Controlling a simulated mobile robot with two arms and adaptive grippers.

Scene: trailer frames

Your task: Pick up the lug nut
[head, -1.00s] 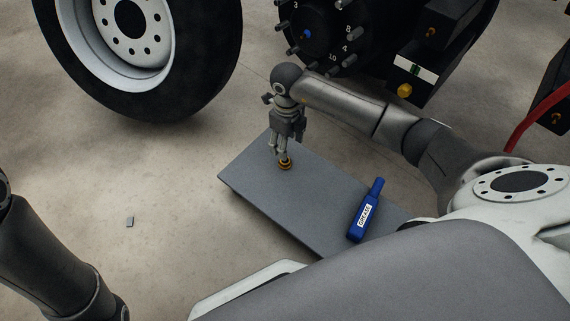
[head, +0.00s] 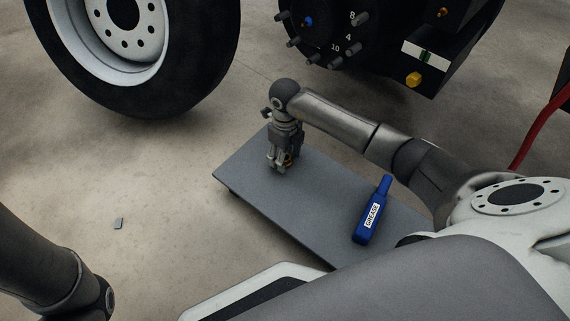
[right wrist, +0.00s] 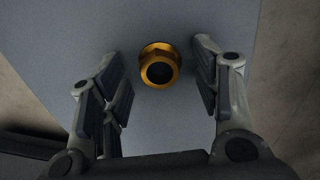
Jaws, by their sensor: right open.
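The lug nut (right wrist: 160,66) is gold with a dark hole. It stands on the grey board, hole facing the camera in the right wrist view. In the head view only a bit of the lug nut (head: 289,160) shows behind my right gripper's fingers. My right gripper (head: 281,168) points down over the far left end of the board. In the right wrist view the fingers of my right gripper (right wrist: 160,80) are apart, one on each side of the nut, with gaps between. My left arm shows at the lower left of the head view; its gripper is out of frame.
The grey board (head: 245,178) lies low above the floor. A blue grease bottle (head: 371,212) is on it, to the right. A truck wheel (head: 190,85) stands at the upper left, a hub with studs (head: 330,25) at the top. A small grey piece (head: 118,224) lies on the floor.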

